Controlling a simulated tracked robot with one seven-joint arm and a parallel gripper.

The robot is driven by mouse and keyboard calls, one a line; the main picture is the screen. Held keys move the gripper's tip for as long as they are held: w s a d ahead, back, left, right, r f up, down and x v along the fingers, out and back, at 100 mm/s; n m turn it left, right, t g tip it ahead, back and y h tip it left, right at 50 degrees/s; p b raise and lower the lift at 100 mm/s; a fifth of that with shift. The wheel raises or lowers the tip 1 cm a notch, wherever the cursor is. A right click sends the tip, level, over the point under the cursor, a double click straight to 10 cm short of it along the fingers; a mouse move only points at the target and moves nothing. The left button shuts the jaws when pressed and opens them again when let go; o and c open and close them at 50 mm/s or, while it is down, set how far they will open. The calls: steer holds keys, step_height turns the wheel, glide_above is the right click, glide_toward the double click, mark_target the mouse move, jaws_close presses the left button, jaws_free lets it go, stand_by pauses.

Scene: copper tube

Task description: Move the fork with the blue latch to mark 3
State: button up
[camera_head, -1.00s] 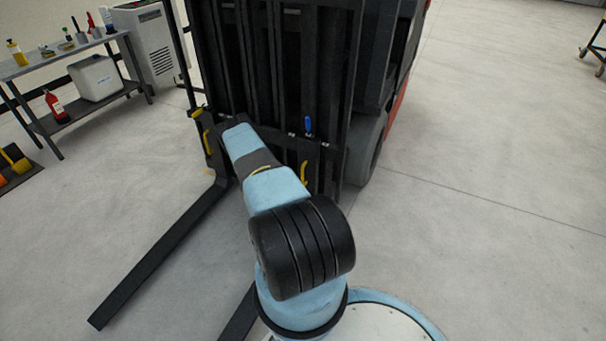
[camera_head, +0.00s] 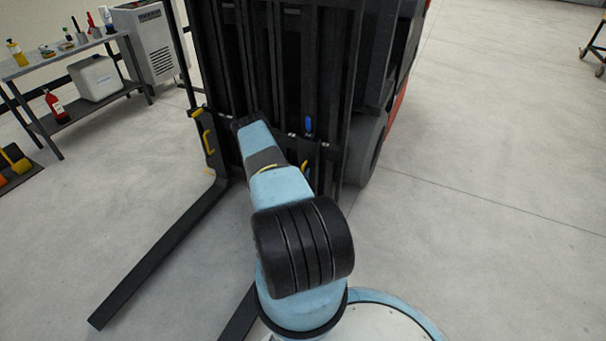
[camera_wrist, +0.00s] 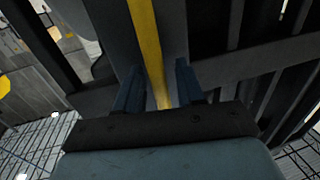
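The forklift's right fork (camera_head: 238,318) lies low and is mostly hidden behind my arm. A small blue latch (camera_head: 308,125) stands at the top of its carriage end, on the dark crossbar. A yellow handle (camera_head: 304,170) shows just below the latch, partly covered by my arm. My gripper is hidden behind the arm in the head view. In the wrist view my gripper (camera_wrist: 158,85) has its two dark blue fingers apart, with a yellow bar (camera_wrist: 149,45) running between them and gaps on both sides. I cannot tell whether the bar is within finger depth. No numbered mark is readable.
The left fork (camera_head: 150,265) reaches forward along the floor, with a yellow handle (camera_head: 208,142) at its upper end. The forklift mast (camera_head: 270,60) rises behind. A workbench (camera_head: 62,62) stands at far left.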

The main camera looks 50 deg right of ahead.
jaws_close()
stand_by(0.4)
steer(key=shift+s+d, duration=0.1)
steer(key=shift+s, duration=0.3)
jaws_free()
steer(key=v, duration=1.3)
steer(key=shift+s+a, duration=0.2)
steer(key=shift+a, duration=0.15)
